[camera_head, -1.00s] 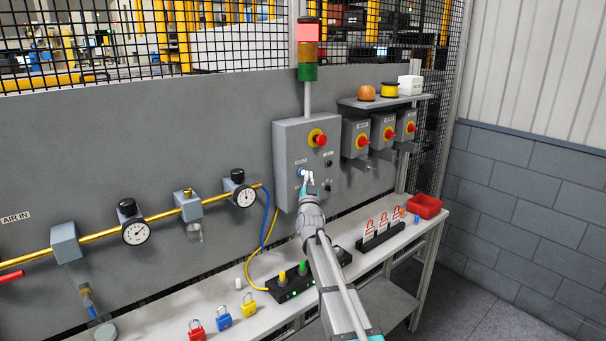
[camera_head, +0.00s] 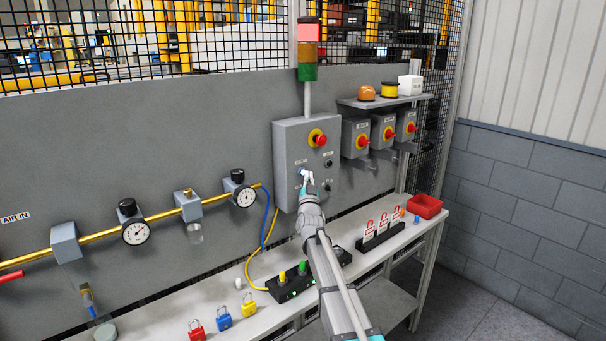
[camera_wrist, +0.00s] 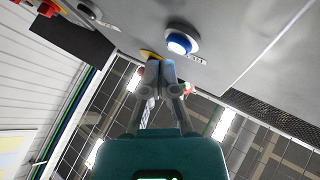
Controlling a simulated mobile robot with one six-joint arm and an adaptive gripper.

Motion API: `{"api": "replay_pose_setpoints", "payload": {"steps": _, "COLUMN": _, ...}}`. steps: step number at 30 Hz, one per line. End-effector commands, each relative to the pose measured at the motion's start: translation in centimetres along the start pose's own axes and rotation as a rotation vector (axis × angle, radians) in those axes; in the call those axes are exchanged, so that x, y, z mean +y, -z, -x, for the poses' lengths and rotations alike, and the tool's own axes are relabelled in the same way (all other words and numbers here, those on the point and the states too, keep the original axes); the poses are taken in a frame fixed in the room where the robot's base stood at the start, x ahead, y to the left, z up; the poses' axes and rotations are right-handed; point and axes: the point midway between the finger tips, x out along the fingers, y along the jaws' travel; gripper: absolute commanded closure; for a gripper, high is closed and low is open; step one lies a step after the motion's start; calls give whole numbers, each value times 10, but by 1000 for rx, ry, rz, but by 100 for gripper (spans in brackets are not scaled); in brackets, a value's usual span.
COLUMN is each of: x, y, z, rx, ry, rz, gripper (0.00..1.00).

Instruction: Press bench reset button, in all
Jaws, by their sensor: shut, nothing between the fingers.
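The grey control box (camera_head: 287,142) on the back panel carries a blue-lit button (camera_head: 301,171). In the wrist view this blue button (camera_wrist: 180,43) has a pale ring and a small label beside it, too skewed to read surely. My gripper (camera_head: 310,178) is in front of the box's lower part, just right of the blue button. In the wrist view my gripper (camera_wrist: 160,68) is shut and empty. Its fingertips appear beside and below the blue button, not over it; whether they touch the box cannot be told.
A red emergency stop (camera_head: 318,138) on a yellow base sits above on the same box. A black selector (camera_head: 328,163) is at its right. Three grey switch boxes (camera_head: 383,134) hang to the right under a shelf (camera_head: 385,102). Padlocks and a red bin (camera_head: 425,206) are on the bench.

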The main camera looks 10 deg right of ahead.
Motion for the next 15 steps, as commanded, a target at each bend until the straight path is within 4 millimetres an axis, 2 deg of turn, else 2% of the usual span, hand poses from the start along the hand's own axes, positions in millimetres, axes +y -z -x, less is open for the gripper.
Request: {"api": "replay_pose_setpoints", "payload": {"steps": 15, "x": -3, "y": -3, "z": -4, "rx": 0, "ry": 0, "rz": 0, "gripper": 100}}
